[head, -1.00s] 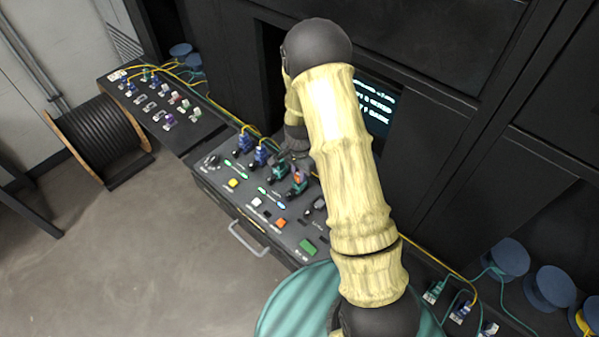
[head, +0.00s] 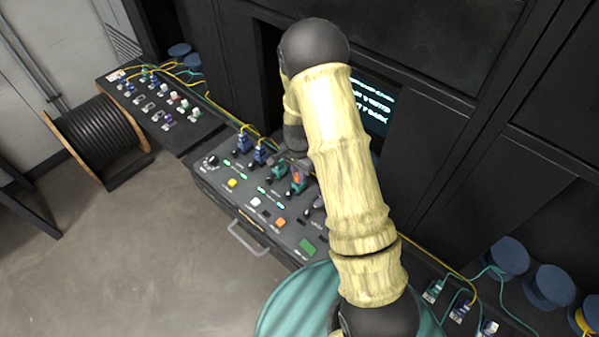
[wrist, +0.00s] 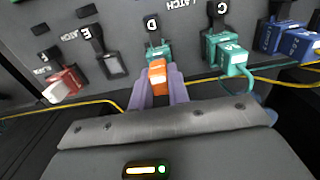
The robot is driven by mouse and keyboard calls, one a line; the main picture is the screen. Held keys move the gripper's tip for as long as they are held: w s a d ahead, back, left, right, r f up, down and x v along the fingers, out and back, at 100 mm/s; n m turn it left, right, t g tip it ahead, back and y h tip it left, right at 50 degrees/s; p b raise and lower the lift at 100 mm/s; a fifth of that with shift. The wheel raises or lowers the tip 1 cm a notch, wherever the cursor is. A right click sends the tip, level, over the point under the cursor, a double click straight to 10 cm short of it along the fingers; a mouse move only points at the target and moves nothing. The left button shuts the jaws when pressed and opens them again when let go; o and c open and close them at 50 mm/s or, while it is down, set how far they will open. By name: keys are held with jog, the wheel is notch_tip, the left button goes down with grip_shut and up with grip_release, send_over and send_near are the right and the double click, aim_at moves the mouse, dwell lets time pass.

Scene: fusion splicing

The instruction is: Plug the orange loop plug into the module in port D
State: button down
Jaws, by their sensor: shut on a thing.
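The orange loop plug (wrist: 157,76) is between the two purple fingers of my gripper (wrist: 157,88), which are shut on it. Its front end meets the teal module (wrist: 158,50) in port D, in line with it; I cannot tell how deep it sits. In the head view the orange plug (head: 295,177) shows small beside the teal module (head: 298,189), and my gripper (head: 299,166) is partly hidden by my arm. The black latch at port D stands just beyond the module in the wrist view.
Port C holds a teal module with a teal plug (wrist: 232,60) on the right. Port E (wrist: 113,64) looks empty, and port F holds a red and white piece (wrist: 66,85). A yellow cable (wrist: 95,104) runs near my fingers. A console screen (head: 372,103) stands behind my arm.

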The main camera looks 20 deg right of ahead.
jog(key=shift+f+b, duration=0.4)
jog(key=shift+f, duration=0.1)
dwell(0.3)
jog(key=c, duration=1.3)
grip_release()
jog(key=shift+o, duration=0.2)
notch_tip(320, 180, up, 17)
jog(key=b, duration=0.4)
jog(key=shift+r, duration=0.2)
jog(key=shift+c, duration=0.2)
